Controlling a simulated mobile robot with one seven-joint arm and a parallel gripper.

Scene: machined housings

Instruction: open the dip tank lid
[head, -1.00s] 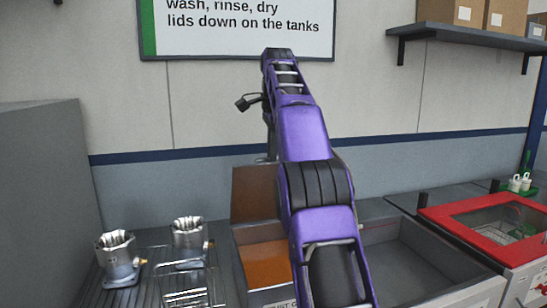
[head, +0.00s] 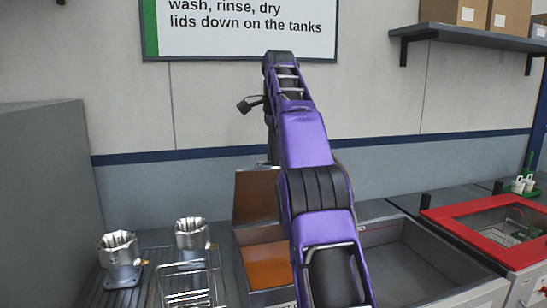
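An open tank with an orange inside (head: 268,266) stands below and left of my arm, with a brown panel (head: 255,194) upright at its back edge, like a raised lid. To the right, a box has a red-framed lid (head: 447,224) with a clear window, lying flat and shut. I cannot tell from the picture which of these is the dip tank. My purple arm rises through the middle and bends over at the top. Its far end drops behind the arm near the orange tank's back panel. My gripper's fingers are hidden there, so their state and any contact do not show.
A grey open basin (head: 397,245) lies between my arm and the red-framed box. Two silver housings (head: 119,259) (head: 191,238) and a wire basket (head: 188,285) stand on a slatted rack at left. A tall grey block (head: 45,190) bounds the left side. A shelf (head: 470,38) overhangs at right.

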